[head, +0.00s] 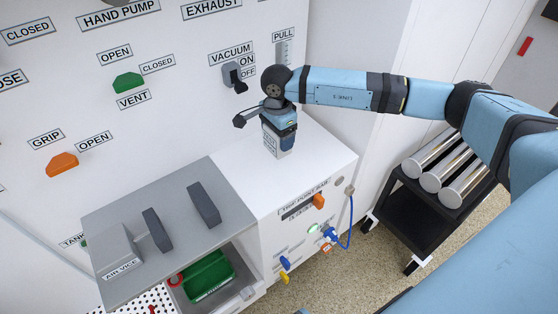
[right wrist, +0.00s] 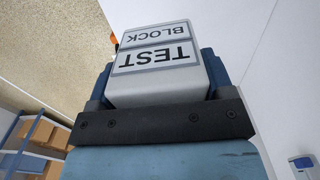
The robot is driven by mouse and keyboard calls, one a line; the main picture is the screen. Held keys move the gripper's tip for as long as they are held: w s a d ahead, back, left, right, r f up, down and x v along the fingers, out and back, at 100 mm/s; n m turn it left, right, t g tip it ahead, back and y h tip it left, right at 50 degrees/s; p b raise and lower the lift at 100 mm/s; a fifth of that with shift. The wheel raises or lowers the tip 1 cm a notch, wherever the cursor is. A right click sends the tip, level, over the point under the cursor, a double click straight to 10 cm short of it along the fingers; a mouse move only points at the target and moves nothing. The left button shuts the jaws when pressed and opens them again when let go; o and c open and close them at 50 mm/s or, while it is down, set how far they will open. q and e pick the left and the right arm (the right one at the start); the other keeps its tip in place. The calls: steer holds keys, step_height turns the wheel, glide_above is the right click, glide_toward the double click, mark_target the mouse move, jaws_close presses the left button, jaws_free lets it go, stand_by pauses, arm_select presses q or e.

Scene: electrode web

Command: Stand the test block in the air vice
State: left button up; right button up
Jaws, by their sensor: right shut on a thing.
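The grey test block (right wrist: 160,85), labelled TEST BLOCK, fills the middle of the right wrist view. My right gripper (head: 280,122) is shut on it, and the block (head: 271,142) shows below the fingers in the head view, over the white cabinet top. I cannot tell whether it touches that top. The air vice (head: 118,258) is at the lower left of the head view, on a grey plate. Its two dark grey upright jaws (head: 157,230) (head: 204,204) stand apart with an empty gap between them. My right gripper is up and right of the vice. My left gripper is out of view.
The white wall panel carries a green vent knob (head: 128,83), an orange grip knob (head: 62,164) and a vacuum switch (head: 233,75). A green bin (head: 208,277) sits below the vice plate. A black cart (head: 425,205) with metal cylinders stands at right.

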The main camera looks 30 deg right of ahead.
step_height(320, 180, down, 10)
steer(key=shift+f, duration=0.15)
stand_by(0.3)
steer(key=shift+f+b, duration=0.2)
steer(key=shift+b, duration=0.1)
steer(key=o, duration=1.1)
